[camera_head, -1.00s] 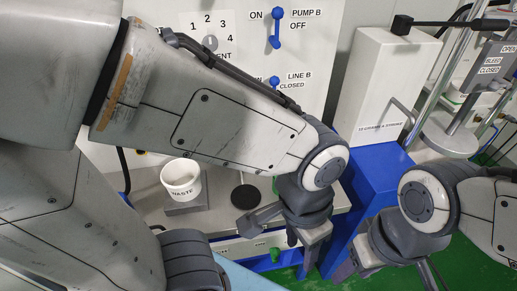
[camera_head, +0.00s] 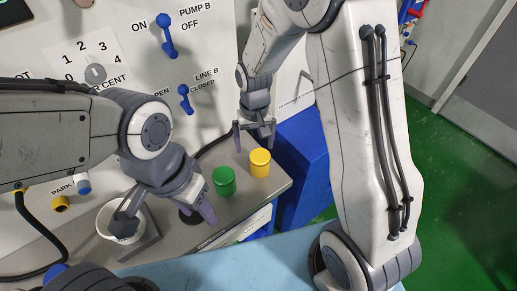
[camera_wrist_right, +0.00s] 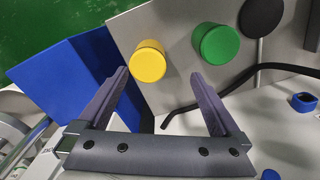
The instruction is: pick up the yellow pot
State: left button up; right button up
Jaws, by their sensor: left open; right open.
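The yellow pot (camera_head: 260,163) is a small upright cylinder near the right end of the grey bench. Its round yellow top (camera_wrist_right: 149,62) also shows in the right wrist view, just beyond the fingertips and left of the middle between them. My right gripper (camera_head: 254,137) is open and empty, behind and a little above the yellow pot in the head view. I cannot tell the exact gap. My left gripper (camera_head: 165,216) is open, with one finger over the white waste cup and the other near the green pot.
A green pot (camera_head: 224,181) stands close left of the yellow one. The white waste cup (camera_head: 106,238) is at the left. A blue block (camera_head: 305,165) stands beyond the bench's right end. A panel with blue valve handles (camera_head: 167,40) rises behind.

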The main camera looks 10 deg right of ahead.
aim_at(261, 155)
jog(key=shift+w+d+f+m, duration=0.4)
jog(key=shift+w+d+f, duration=0.55)
jog(key=shift+d, duration=0.2)
notch_tip(261, 155, down, 5)
jog(key=shift+d+p, duration=0.1)
jog(key=shift+p, duration=0.4)
jog(key=shift+w+a+f+p, duration=0.15)
jog(key=shift+f+p, duration=0.3)
jog(key=shift+f, duration=0.95)
jog(key=shift+w+a+f+p, duration=0.1)
jog(key=shift+f+p, duration=0.35)
jog(key=shift+f, duration=0.95)
jog(key=shift+c, duration=0.3)
jog(key=c, duration=1.3)
jog(key=shift+c, duration=0.2)
